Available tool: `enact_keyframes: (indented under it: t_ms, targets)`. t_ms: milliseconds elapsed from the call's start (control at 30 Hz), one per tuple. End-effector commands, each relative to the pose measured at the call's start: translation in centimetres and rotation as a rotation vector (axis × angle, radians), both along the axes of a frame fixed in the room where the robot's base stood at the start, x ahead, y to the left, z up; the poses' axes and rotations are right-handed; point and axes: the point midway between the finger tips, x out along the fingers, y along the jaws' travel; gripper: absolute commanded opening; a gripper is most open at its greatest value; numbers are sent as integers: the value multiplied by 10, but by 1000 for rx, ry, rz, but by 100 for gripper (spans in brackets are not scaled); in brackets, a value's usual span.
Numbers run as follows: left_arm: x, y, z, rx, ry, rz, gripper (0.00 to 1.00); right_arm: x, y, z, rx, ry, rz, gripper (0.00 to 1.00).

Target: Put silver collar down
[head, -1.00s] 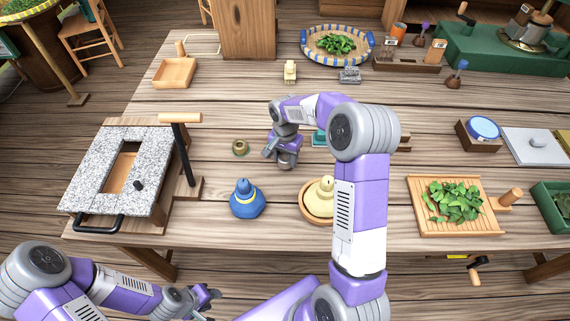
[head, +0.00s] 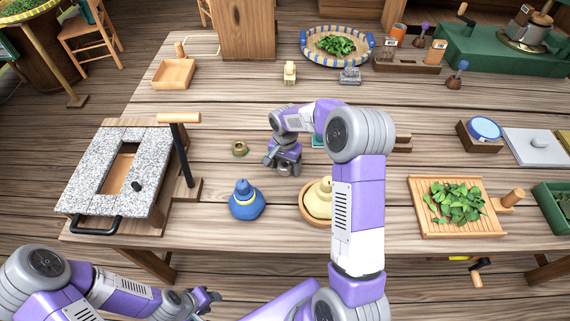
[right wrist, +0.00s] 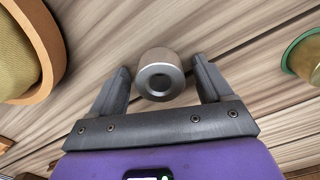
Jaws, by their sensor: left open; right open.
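The silver collar (right wrist: 160,74) is a short metal cylinder with a dark central hole. In the right wrist view it stands on the wooden table (right wrist: 235,60) between the two fingers of my right gripper (right wrist: 162,84). The fingers are open, with a gap visible on each side of the collar. In the head view my right gripper (head: 282,166) is low over the middle of the table, and the collar is hidden there. My left gripper (head: 207,297) is open and empty, in front of the table's near edge.
A small green-and-brass ring (head: 240,148) lies left of my right gripper. A stone-topped frame (head: 85,172) stands at left, a leaf tray (head: 473,226) at right.

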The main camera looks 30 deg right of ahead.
Motion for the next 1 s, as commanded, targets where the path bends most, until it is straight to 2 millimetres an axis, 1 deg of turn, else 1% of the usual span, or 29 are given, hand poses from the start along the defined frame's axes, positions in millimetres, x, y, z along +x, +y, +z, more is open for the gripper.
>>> enact_keyframes:
  t_ms: [67, 167, 267, 500, 600, 700, 833, 1000]
  targets:
    - [0, 0, 1, 0, 0, 0, 43, 0, 0, 2, 0, 0, 0, 79]
    - [0, 0, 4, 0, 0, 0, 43, 1, 0, 10, 0, -3, 0, 79]
    - [0, 0, 9, 0, 0, 0, 43, 1, 0, 26, -2, -4, 1, 79]
    - [0, 0, 21, 0, 0, 0, 43, 1, 0, 80, -2, -4, 0, 79]
    - [0, 0, 25, 0, 0, 0, 43, 0, 0, 98, 0, -3, 0, 79]
    - [0, 0, 28, 0, 0, 0, 43, 1, 0, 112, 0, -3, 1, 79]
    - [0, 0, 29, 0, 0, 0, 43, 0, 0, 122, -1, -1, 0, 79]
    - [0, 0, 29, 0, 0, 0, 43, 0, 0, 124, 0, 0, 0, 79]
